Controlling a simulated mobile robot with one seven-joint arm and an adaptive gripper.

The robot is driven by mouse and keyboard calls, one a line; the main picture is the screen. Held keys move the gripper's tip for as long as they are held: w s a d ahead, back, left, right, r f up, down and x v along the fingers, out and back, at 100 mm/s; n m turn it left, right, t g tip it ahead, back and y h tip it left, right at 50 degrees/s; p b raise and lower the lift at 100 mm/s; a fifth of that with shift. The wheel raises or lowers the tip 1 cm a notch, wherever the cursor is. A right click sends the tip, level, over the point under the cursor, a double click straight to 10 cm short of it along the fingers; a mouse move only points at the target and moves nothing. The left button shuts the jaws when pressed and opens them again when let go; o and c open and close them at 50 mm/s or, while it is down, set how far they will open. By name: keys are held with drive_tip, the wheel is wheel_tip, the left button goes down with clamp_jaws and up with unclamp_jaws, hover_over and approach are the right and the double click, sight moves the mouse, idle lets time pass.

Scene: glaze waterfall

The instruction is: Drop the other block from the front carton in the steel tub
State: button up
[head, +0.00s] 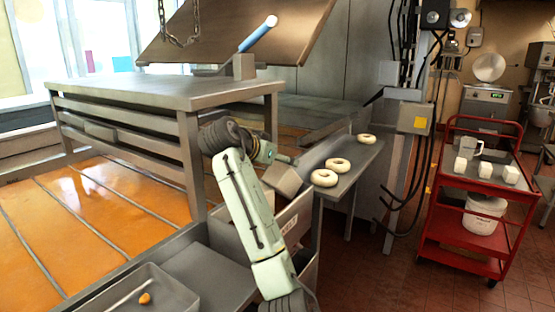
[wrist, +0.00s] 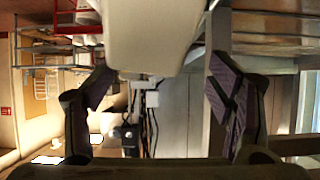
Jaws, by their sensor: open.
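My gripper (head: 282,160) is at the end of my pale green arm, just above the front carton (head: 291,224). In the wrist view its two dark fingers (wrist: 158,100) stand wide apart. A large pale blunt shape (wrist: 155,35) fills the top middle between them; I cannot tell whether it is the block. In the head view a grey-brown box-like piece (head: 287,181) sits just below the gripper; whether it is a block or a carton flap is unclear. The carton's inside is hidden. A steel tub (head: 185,296), holding a small orange piece, shows at the bottom left.
A grey-topped frame (head: 150,92) stands left of my arm over orange-glazed racks (head: 85,235). Pale rings (head: 338,164) lie on a narrow shelf behind the carton. A red cart (head: 462,256) with white cubes (head: 511,174) stands at right. Floor is open between.

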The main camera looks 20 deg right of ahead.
wheel_tip(320, 180, up, 10)
idle(0.6)
idle(0.6)
